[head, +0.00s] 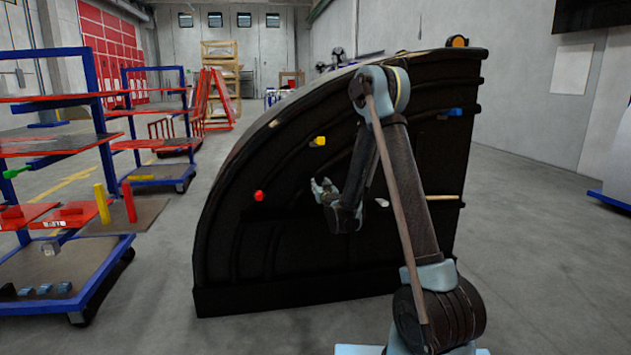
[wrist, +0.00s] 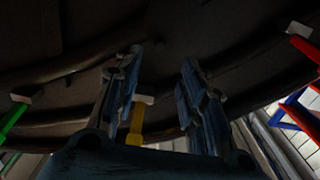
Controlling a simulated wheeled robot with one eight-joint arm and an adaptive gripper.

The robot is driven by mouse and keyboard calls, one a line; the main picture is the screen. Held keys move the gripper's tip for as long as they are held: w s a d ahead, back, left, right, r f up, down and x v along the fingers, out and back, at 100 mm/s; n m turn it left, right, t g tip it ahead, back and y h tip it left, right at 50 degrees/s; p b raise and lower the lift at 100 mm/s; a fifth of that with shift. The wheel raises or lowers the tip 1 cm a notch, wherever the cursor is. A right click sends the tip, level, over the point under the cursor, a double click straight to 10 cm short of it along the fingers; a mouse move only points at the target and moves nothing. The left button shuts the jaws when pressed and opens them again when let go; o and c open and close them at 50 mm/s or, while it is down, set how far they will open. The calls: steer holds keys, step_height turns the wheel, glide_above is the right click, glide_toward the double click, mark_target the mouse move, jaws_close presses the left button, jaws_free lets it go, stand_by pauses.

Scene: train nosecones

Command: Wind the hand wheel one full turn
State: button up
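A large dark nosecone (head: 290,225) with a curved edge stands in front of me. My gripper (head: 320,187) is in front of its ribbed face. In the wrist view my gripper (wrist: 162,62) has its two fingers wide apart with nothing held. A yellow handle (wrist: 135,125) shows behind the gap between the fingers, apart from them as far as I can tell. A red knob (head: 259,196), a yellow knob (head: 318,141) and a blue handle (head: 455,112) sit on the nosecone's face. I cannot make out a hand wheel; my arm hides part of the face.
A green handle (wrist: 14,116) and a red part (wrist: 306,48) lie at the sides of the wrist view. Blue-framed trolleys (head: 70,270) with red shelves stand on the left. The floor (head: 545,260) on the right is clear.

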mark_target(315, 176)
steer(key=x, duration=1.2)
jaws_close()
